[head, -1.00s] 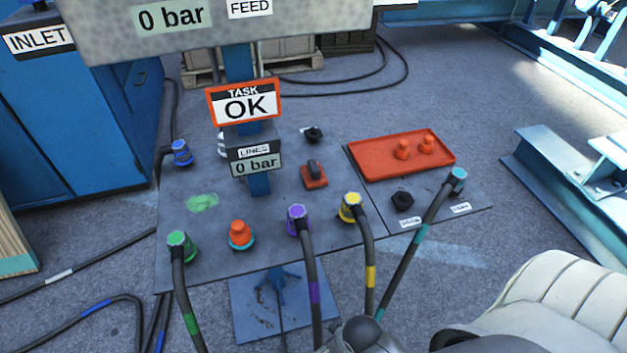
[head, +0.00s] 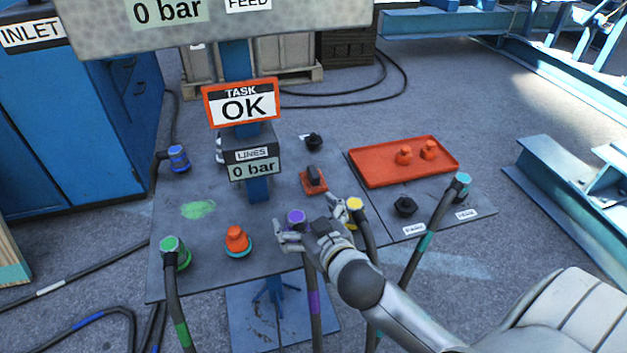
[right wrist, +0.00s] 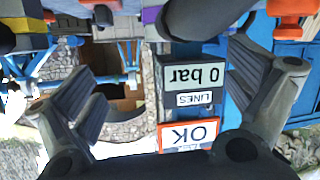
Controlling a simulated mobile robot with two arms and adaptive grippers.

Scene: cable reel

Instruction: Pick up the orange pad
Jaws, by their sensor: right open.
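The orange pad (head: 314,182) is a small flat orange square with a dark upright handle. It lies on the grey board (head: 215,265), right of the post with the LINES display. My right gripper (head: 305,218) is open and empty, in front of the pad and above the purple and yellow connectors. In the right wrist view, which is upside down, my right gripper's fingers (right wrist: 160,95) are spread wide with the post between them. What looks like the pad (right wrist: 100,4) is cut off at the top edge there. My left gripper is not in view.
Purple (head: 296,218), yellow (head: 354,207), green (head: 173,246) and teal (head: 461,183) connectors with hoses stand around the board. An orange cap (head: 236,240) sits left. The display post (head: 258,188) stands near the pad. A red tray (head: 375,177) holds two orange plugs.

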